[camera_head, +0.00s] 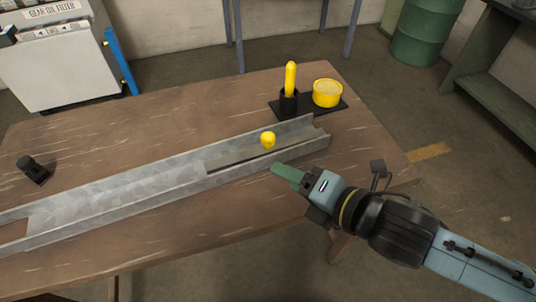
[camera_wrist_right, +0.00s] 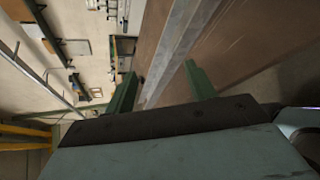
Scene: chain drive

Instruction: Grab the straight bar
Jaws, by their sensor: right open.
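A long straight grey metal bar (camera_head: 110,200), channel-shaped with raised edges, lies across the wooden table (camera_head: 170,120) from the left edge to near the right end. My right gripper (camera_head: 285,172) has green fingers and is at the bar's near side, close to its right end. In the right wrist view the gripper (camera_wrist_right: 162,82) is open, with the bar (camera_wrist_right: 178,50) showing between its fingers. I cannot tell whether it touches the bar. My left gripper is out of view.
A yellow knob (camera_head: 268,140) shows at the bar's right part. Behind it, a black plate (camera_head: 272,110) carries an upright yellow rod (camera_head: 291,78) in a black holder and a yellow round piece (camera_head: 327,93). A small black object (camera_head: 33,168) lies at the left.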

